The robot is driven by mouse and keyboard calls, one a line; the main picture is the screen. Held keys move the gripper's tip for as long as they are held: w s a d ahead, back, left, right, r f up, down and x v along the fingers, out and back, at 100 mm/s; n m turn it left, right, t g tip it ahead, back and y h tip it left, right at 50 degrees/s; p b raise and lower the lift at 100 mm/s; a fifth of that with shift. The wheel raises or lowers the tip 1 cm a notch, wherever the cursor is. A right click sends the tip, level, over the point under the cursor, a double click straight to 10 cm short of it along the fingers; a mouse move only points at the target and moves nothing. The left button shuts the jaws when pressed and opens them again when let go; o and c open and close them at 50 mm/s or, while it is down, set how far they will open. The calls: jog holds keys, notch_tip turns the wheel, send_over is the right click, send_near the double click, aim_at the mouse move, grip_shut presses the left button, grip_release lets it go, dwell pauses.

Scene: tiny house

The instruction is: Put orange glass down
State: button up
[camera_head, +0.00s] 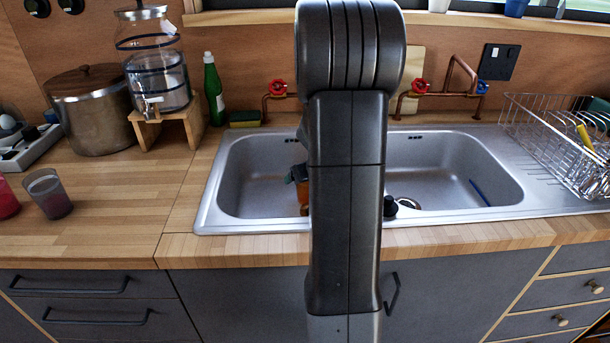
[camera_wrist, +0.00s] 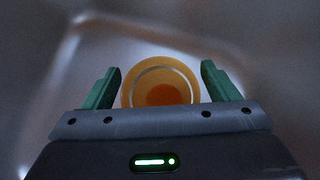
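The orange glass (camera_wrist: 160,95) shows from above in the wrist view, its round rim between the two green fingers of my gripper (camera_wrist: 161,84). The fingertips lie close against both sides of the glass, and my gripper looks shut on it. In the head view a small part of the orange glass (camera_head: 303,192) shows at the left of my arm, within the outline of the sink's left basin (camera_head: 258,178). My arm hides most of the glass and gripper there. Whether the glass touches the basin floor cannot be told.
A black-topped item (camera_head: 390,206) stands right of my arm by the sink. A wire dish rack (camera_head: 560,140) is at the right. A red glass (camera_head: 7,200) and a dark glass (camera_head: 48,193) stand on the left counter (camera_head: 120,205). The right basin (camera_head: 440,175) is mostly clear.

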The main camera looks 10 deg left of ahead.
jog(key=shift+r, duration=0.1)
jog(key=shift+r, duration=0.25)
jog(key=p+v, duration=0.3)
jog(key=v, duration=0.8)
jog(key=shift+s+d+r, duration=0.2)
jog(key=shift+s+d, duration=0.05)
jog(key=shift+s, duration=0.05)
jog(key=shift+b+x, duration=1.1)
jog(key=shift+x, duration=4.05)
